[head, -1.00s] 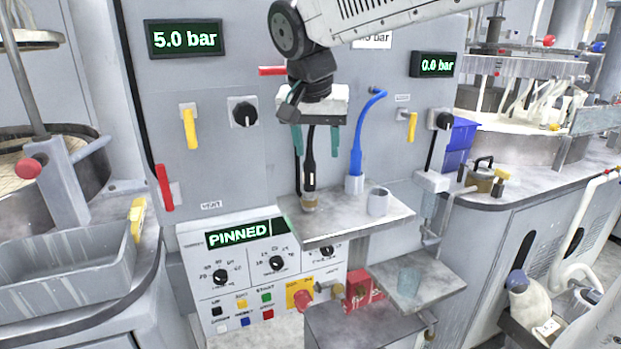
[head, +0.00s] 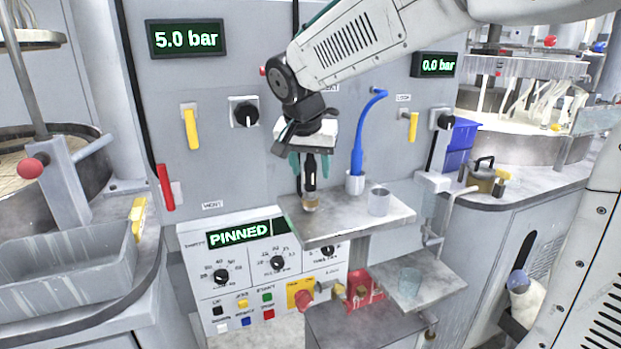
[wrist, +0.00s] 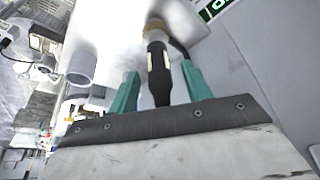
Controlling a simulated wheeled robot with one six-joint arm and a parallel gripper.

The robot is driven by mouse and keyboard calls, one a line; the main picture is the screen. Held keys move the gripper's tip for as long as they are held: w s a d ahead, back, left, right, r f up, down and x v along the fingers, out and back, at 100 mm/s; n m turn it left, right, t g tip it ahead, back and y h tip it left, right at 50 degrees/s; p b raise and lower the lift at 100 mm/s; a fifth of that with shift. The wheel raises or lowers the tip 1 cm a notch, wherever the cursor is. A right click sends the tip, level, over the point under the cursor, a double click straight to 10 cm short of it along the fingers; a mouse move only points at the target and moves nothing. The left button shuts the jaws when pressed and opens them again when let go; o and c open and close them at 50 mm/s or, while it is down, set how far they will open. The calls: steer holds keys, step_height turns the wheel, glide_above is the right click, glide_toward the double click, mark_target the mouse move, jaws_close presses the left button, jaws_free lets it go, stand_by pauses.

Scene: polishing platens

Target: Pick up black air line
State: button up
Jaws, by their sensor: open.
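The black air line (head: 310,176) stands upright at the left part of the small grey shelf (head: 340,232), its brass-coloured end at the shelf top. My gripper (head: 309,172) has come down over it from above, with teal fingers. In the wrist view the black air line (wrist: 157,66) lies between the two teal fingertips of my gripper (wrist: 158,82), with gaps on both sides. The jaws are open. The upper part of the line is hidden behind my gripper in the head view.
A blue air line (head: 358,135) stands in a white holder right of my gripper. A grey cup (head: 379,202) sits on the shelf to its right. A lower shelf bears a clear cup (head: 409,281). The panel (head: 262,270) showing PINNED is below left.

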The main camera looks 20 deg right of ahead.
jaws_close()
steer(key=shift+r, duration=0.15)
